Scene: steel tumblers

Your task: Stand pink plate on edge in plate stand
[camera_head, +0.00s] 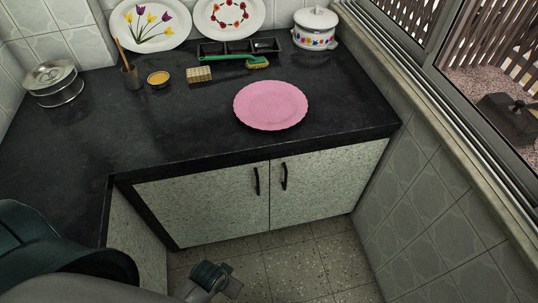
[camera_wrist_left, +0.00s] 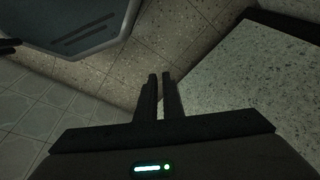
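The pink plate (camera_head: 270,105), with a scalloped rim, lies flat on the dark counter near its front edge, right of the middle. A black rack-like holder with compartments (camera_head: 207,50) stands behind it near the wall; I cannot tell for sure whether it is the plate stand. My left gripper (camera_wrist_left: 160,78) shows in the left wrist view with its two fingers close together, a narrow gap and nothing between them. It is low, over the floor beside the cabinet, away from the plate. My right gripper is not in view.
Steelware (camera_head: 54,84) is at left. Two decorated plates lean on the wall. The left counter is clear.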

